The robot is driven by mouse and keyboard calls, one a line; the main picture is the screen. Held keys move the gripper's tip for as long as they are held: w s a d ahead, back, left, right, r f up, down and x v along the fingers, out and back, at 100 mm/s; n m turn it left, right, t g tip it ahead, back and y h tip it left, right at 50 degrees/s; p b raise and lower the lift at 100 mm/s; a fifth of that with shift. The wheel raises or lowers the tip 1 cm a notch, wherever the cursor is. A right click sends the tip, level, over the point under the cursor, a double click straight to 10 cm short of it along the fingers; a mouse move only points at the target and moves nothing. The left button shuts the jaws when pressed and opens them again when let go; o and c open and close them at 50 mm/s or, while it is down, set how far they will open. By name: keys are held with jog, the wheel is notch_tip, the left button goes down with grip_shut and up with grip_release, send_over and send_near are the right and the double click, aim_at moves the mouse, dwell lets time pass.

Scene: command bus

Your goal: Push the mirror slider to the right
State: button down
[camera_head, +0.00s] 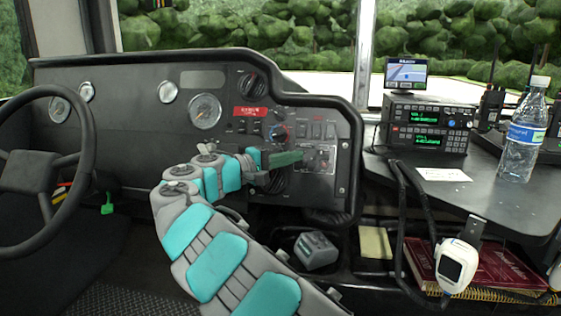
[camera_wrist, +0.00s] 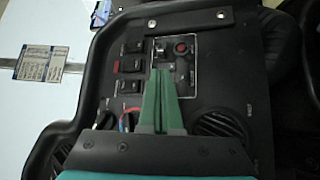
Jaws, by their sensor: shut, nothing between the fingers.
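My gripper (camera_head: 300,157) has its green fingers closed together, with nothing between them. It reaches toward the right part of the black dashboard. A small framed mirror control panel (camera_head: 322,157) sits just beyond the fingertips; it also shows in the wrist view (camera_wrist: 187,77). In the wrist view my gripper (camera_wrist: 161,72) points at this panel, and its tips cover part of it. I cannot tell whether the fingers touch the slider.
Rocker switches (camera_wrist: 131,65) line the panel's left side in the wrist view. A round vent (camera_wrist: 219,125) lies to its right. A thick black rail (camera_head: 357,150) borders the dashboard's right edge. Radios (camera_head: 428,135) and a water bottle (camera_head: 523,135) stand on the right shelf.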

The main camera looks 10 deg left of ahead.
aim_at(321, 152)
jog(key=x, duration=0.4)
jog(key=shift+w+d, duration=0.1)
jog(key=shift+w, duration=0.05)
